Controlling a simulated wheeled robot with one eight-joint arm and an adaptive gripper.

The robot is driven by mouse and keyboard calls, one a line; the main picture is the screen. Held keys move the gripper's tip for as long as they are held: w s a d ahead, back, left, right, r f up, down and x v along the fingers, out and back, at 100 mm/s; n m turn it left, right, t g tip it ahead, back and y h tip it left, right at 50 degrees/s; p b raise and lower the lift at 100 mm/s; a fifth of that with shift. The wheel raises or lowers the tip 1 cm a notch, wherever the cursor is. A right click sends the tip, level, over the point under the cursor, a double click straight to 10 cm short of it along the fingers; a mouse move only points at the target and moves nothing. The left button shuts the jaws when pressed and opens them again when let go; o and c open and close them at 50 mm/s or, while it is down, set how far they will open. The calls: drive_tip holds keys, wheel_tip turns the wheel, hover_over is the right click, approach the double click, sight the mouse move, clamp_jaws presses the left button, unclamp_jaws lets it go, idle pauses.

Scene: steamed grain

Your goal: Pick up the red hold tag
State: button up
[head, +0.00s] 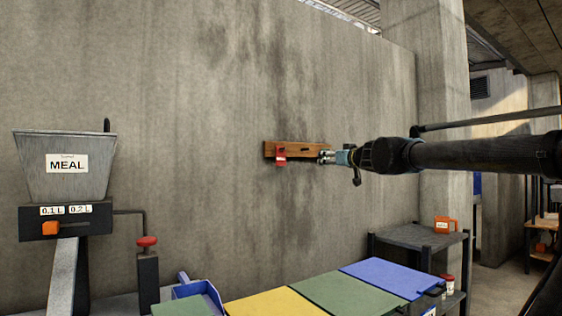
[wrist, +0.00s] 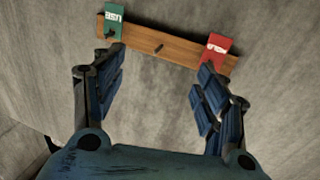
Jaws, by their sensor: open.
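The red hold tag (head: 281,155) hangs near the left end of a wooden rail on the concrete wall. In the wrist view the red tag (wrist: 217,47) is at the upper right, its lettering turned over. My gripper (wrist: 160,62) is open, with nothing between its fingers. Its right finger appears just below the red tag and slightly overlaps its lower edge; I cannot tell whether they touch. In the head view my gripper (head: 326,156) is at the rail's right end, to the right of the red tag.
The wooden rail (wrist: 165,44) has a bare dark peg in its middle. A green tag (wrist: 113,23) hangs at its other end, hidden in the head view. Below are coloured boards (head: 275,303) on a bench, and a meal hopper (head: 66,185) stands at left.

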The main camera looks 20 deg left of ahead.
drive_tip(key=s+a+r+n+g+y, duration=0.2)
drive_tip(key=s+a+n+g+y, duration=0.1)
drive_tip(key=a, duration=0.5)
approach(282, 154)
drive_tip(key=x, duration=0.8)
drive_tip(key=shift+w+a, duration=0.2)
drive_tip(key=shift+a, duration=0.15)
drive_tip(key=c, duration=0.9)
